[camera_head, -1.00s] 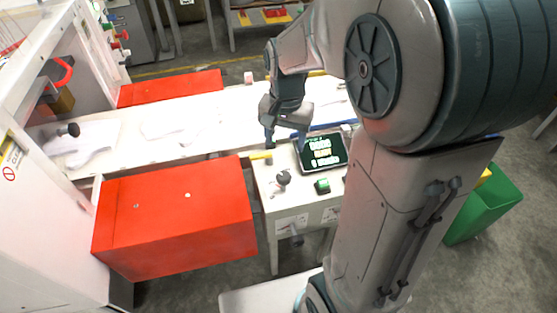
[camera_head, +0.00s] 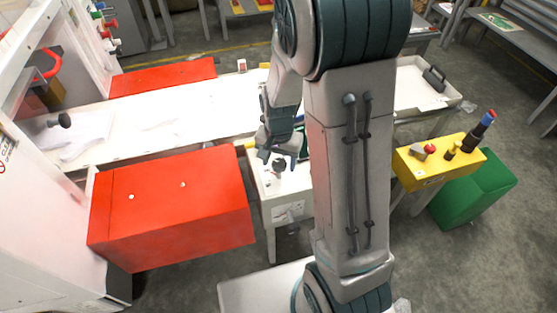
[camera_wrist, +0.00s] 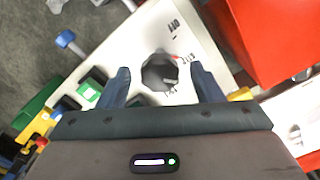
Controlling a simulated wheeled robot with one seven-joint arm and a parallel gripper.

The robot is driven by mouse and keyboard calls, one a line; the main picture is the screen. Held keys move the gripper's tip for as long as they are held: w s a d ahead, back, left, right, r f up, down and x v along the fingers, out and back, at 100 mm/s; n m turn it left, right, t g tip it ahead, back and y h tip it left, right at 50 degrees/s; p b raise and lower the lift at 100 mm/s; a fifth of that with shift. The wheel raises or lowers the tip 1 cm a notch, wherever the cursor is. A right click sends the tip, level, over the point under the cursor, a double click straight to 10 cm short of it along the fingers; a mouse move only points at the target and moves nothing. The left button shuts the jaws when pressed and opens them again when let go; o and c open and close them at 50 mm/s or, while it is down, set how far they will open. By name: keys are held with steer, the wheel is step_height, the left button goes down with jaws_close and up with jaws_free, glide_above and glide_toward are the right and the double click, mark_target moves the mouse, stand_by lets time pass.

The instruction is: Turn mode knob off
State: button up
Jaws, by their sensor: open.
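The mode knob (camera_wrist: 160,73) is a dark grey, many-sided knob on a white control box (camera_wrist: 155,30). In the wrist view it sits between the two fingers of my gripper (camera_wrist: 160,78). The fingers are open, with a gap on each side of it. A red mark shows at the knob's upper right edge, beside a printed label. An "off" label (camera_wrist: 174,27) is printed farther up the panel. In the head view my gripper (camera_head: 280,156) is just above the knob (camera_head: 279,166). Contact cannot be told.
A green button (camera_wrist: 90,90) is left of the knob in the wrist view. A red box (camera_head: 175,210) stands left of the control box (camera_head: 290,210). A yellow button box (camera_head: 425,170) and green bin (camera_head: 470,195) are at the right. My arm hides most of the screen.

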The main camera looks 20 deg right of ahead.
steer(key=c, duration=1)
steer(key=shift+f+n, duration=0.1)
steer(key=shift+n, duration=0.2)
steer(key=n+b, duration=0.2)
steer(key=n, duration=0.9)
steer(key=shift+d, duration=0.15)
steer(key=shift+n, duration=0.3)
steer(key=o, duration=1)
